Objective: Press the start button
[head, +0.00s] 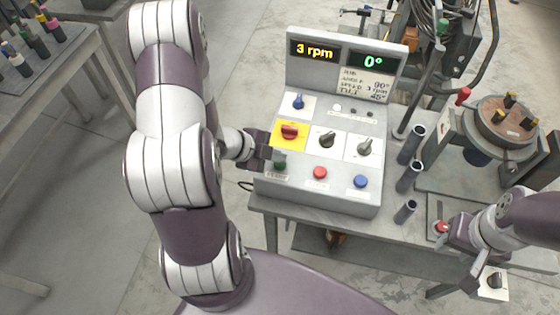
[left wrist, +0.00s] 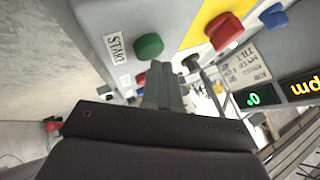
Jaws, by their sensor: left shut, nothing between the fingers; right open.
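The green start button (head: 280,158) is on the lower left of the grey control box (head: 320,200). In the left wrist view the green button (left wrist: 149,46) stands beside its START label (left wrist: 115,47). My left gripper (head: 270,154) is shut and empty, right at the button and partly covering it in the head view. In the left wrist view its closed fingertips (left wrist: 163,72) are just below the button in the picture. I cannot tell whether they touch it. My right gripper (head: 455,240) is open near a red button (head: 440,227) at the right of the bench.
The box carries a red button (head: 320,173), a blue button (head: 361,181), a red switch on yellow (head: 289,131) and black knobs (head: 327,139). Its displays read 3 rpm (head: 314,52) and 0° (head: 373,61). Upright tubes (head: 411,145) and a round fixture (head: 503,120) stand to the right.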

